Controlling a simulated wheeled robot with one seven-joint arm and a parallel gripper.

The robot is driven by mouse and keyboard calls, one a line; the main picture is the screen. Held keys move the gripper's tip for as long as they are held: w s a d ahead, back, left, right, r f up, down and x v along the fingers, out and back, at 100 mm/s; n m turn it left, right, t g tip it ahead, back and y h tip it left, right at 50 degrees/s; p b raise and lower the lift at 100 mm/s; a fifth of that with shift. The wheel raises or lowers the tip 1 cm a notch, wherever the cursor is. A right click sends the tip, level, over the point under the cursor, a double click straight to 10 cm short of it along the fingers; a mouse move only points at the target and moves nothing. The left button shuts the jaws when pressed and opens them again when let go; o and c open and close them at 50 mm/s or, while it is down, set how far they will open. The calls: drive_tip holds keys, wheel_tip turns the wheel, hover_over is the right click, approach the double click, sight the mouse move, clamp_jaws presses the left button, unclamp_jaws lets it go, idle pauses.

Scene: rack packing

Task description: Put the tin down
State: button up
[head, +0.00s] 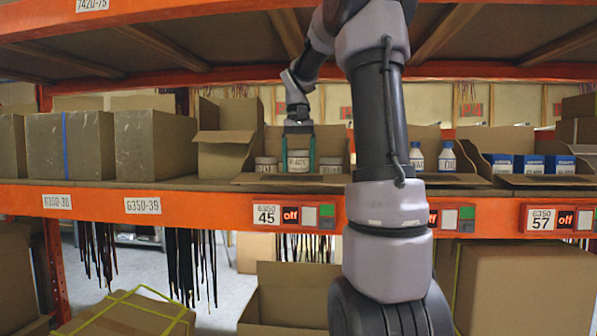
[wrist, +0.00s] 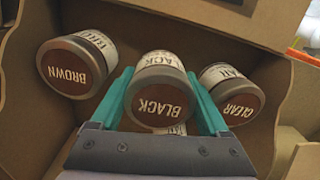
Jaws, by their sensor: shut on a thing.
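My gripper (wrist: 160,108) is shut on a round tin (wrist: 160,85) with a brown lid marked BLACK, one green finger on each side of it. In the head view the tin (head: 298,160) is upright between the green fingers, inside an open cardboard box (head: 250,180) on the shelf. A tin marked BROWN (wrist: 72,68) stands to its left and a tin marked CLEAR (wrist: 232,98) to its right in the wrist view. Another tin's label shows partly below the held one. I cannot tell whether the held tin touches the box floor.
The box's cardboard walls (wrist: 22,100) stand close around the tins. Closed boxes (head: 70,145) fill the shelf at left. White bottles with blue caps (head: 448,157) and blue packs (head: 530,164) sit in boxes at right. The upper shelf beam (head: 150,15) runs overhead.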

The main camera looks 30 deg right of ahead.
drive_tip(key=shift+f, duration=0.9)
drive_tip(key=shift+f, duration=0.1)
drive_tip(key=o, duration=1.3)
